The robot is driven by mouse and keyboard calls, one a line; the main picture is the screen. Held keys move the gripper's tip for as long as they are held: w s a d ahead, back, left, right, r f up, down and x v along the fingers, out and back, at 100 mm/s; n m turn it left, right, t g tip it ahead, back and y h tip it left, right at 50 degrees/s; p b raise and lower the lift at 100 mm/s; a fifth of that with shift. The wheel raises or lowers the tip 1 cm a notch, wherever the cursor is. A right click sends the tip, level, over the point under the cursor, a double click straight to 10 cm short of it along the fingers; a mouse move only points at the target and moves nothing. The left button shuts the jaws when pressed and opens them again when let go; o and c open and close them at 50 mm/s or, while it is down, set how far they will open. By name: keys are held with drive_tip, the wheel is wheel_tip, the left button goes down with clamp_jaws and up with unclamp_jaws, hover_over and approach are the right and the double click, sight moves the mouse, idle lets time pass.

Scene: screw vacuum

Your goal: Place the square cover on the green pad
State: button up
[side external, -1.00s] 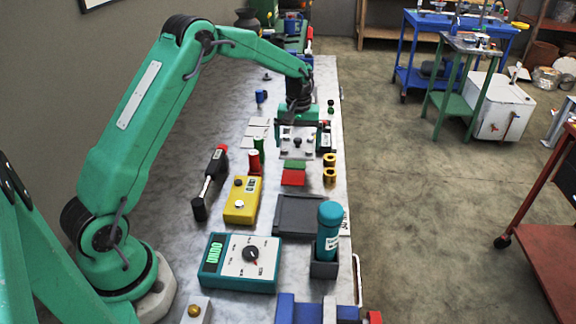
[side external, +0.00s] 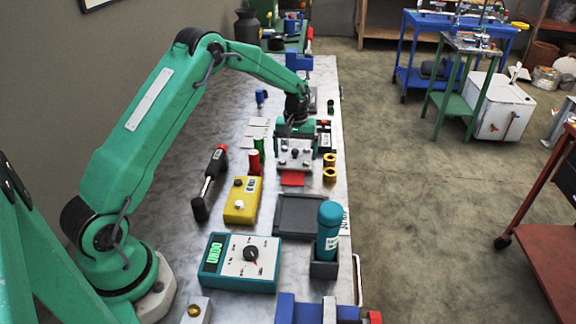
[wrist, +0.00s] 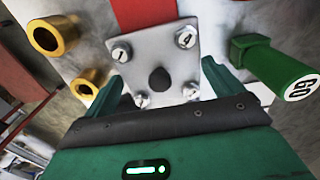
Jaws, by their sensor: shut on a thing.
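The square cover (side external: 295,155) is a pale metal plate with a dark central knob and a screw at each corner. In the wrist view the cover (wrist: 175,52) sits between the two green fingers of my gripper (wrist: 160,85), which is shut on it. In the side view my gripper (side external: 296,140) is over the cover's far part. The green pad is hidden beneath or behind the cover. I cannot tell whether the cover touches it. The adjoining red pad (side external: 292,181) shows just in front of the cover, and at the top of the wrist view (wrist: 145,12).
Red and green cylinders (side external: 254,162) stand left of the cover. Two brass rings (side external: 329,167) stand to its right. A yellow box (side external: 242,200), a dark tray (side external: 299,216) and a teal meter (side external: 240,263) lie nearer the camera. A screwdriver (side external: 210,183) lies at left.

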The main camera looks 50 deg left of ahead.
sight(295, 150)
idle(0.3)
drive_tip(key=o, duration=1)
drive_tip(key=shift+f, duration=0.1)
wheel_tip(295, 150, up, 12)
drive_tip(key=shift+r, duration=0.2)
